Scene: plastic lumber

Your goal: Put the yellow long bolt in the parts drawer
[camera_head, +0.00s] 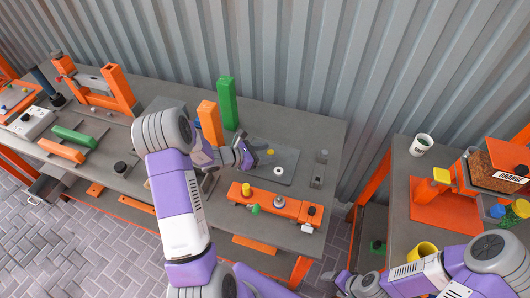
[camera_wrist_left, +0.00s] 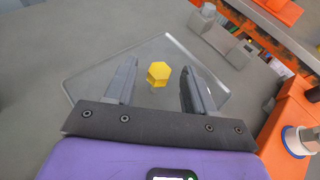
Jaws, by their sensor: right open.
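A yellow hex-headed bolt (camera_wrist_left: 158,73) shows between the fingers of my left gripper (camera_wrist_left: 159,72) in the left wrist view. The fingers are open, with a gap on each side of the bolt. Its shank is mostly hidden under the head. In the head view, the bolt (camera_head: 270,152) is a small yellow spot on a grey tray (camera_head: 290,158), just right of my left gripper (camera_head: 247,154). My right gripper (camera_head: 345,281) is open and empty, low beside the right-hand table. A grey drawer (camera_head: 44,189) stands pulled out under the left end of the workbench.
A green post (camera_head: 227,103) and an orange post (camera_head: 209,122) stand behind my left gripper. An orange block (camera_head: 280,204) with a yellow peg lies in front of the tray. The right-hand table holds cups and containers.

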